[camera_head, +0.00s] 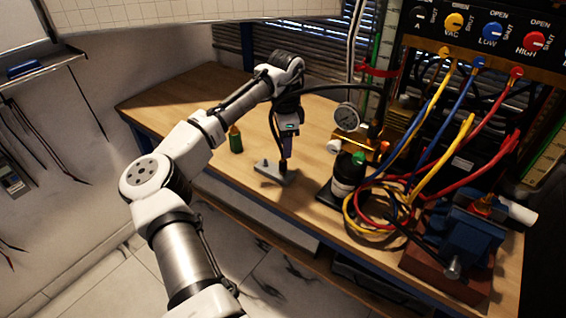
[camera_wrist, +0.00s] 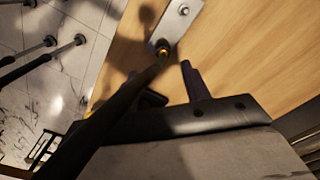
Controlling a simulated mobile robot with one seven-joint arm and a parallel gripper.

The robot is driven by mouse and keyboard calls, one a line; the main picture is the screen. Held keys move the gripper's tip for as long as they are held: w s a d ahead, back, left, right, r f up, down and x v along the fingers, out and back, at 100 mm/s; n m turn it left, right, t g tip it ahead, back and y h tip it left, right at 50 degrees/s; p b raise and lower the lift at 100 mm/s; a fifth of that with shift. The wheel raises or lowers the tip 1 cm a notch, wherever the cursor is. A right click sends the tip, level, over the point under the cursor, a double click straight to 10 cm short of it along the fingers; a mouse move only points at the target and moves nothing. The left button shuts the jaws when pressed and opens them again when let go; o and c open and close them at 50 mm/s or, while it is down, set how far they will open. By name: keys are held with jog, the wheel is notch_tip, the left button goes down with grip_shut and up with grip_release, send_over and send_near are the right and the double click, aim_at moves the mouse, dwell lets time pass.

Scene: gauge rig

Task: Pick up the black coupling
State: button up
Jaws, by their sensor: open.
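A grey plate (camera_head: 268,175) lies on the wooden bench below my gripper, with small fittings standing on it. In the wrist view the plate (camera_wrist: 166,30) carries a dark round fitting with an orange centre (camera_wrist: 163,48) at its near end. It may be the black coupling, but I cannot tell for sure. My gripper (camera_head: 284,160) points down over the plate's right end. In the wrist view one finger of my open gripper (camera_wrist: 177,78) shows at right. A long dark shape crosses the view and hides the other side. I see nothing held.
A black bottle with a green cap (camera_head: 348,174), a round gauge (camera_head: 347,117), looped hoses (camera_head: 375,215) and a blue vise (camera_head: 468,238) crowd the right. The bench's left part is clear.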

aim_at(283, 161)
notch_tip(283, 161, down, 2)
jog(key=shift+f, duration=0.2)
jog(key=f, duration=0.1)
jog(key=f+p, duration=0.2)
jog(key=f, duration=0.1)
jog(key=shift+w+a, duration=0.2)
jog(key=shift+a, duration=0.15)
jog(key=shift+f, duration=0.6)
grip_shut()
